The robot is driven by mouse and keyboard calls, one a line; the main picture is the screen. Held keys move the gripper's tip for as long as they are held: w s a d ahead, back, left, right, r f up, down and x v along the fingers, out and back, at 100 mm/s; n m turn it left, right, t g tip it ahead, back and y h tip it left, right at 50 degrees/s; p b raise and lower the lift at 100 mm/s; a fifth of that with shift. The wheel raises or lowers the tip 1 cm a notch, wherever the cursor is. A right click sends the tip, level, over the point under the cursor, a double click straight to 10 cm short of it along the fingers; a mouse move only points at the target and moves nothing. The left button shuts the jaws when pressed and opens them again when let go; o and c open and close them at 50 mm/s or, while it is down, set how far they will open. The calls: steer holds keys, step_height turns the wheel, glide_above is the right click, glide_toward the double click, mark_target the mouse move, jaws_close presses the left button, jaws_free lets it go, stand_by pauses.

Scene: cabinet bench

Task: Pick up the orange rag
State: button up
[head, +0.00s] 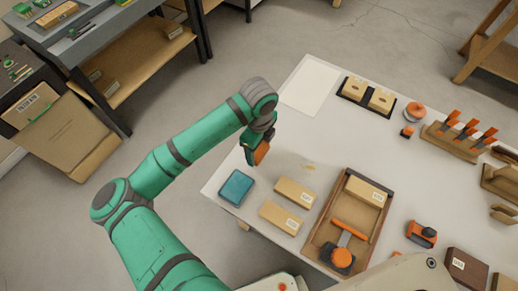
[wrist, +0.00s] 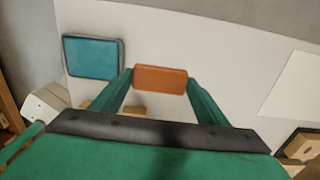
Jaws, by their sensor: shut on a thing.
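The orange rag (wrist: 160,79) is a small flat rectangular block, held between the two green fingers of my gripper (wrist: 159,84) in the wrist view. In the head view my gripper (head: 258,151) is near the left part of the white table, and the orange rag (head: 262,152) shows at its tip. My gripper is shut on the rag. The rag appears to be above the table, but the exact height is hard to tell. A teal pad (head: 236,187) lies on the table just below it in the head view, and the pad (wrist: 93,56) shows left of the rag in the wrist view.
Two cardboard boxes (head: 295,193) (head: 281,218) lie near the gripper. A brown tray (head: 313,249) holds a box and an orange-handled tool. A white sheet (head: 310,85) lies at the back left. Wooden racks and orange items stand at the right.

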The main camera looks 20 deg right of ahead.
mark_target(257, 161)
steer(key=s+r, duration=0.1)
steer(key=s+a+r, duration=0.1)
steer(key=r, duration=0.1)
steer(key=s+a+r, duration=0.1)
steer(key=shift+s+r, duration=0.15)
steer(key=shift+r, duration=0.2)
steer(key=s+a+r, duration=0.3)
steer(key=s+a, duration=0.1)
steer(key=s, duration=0.4)
steer(key=shift+r, duration=0.4)
steer(key=shift+w, duration=0.1)
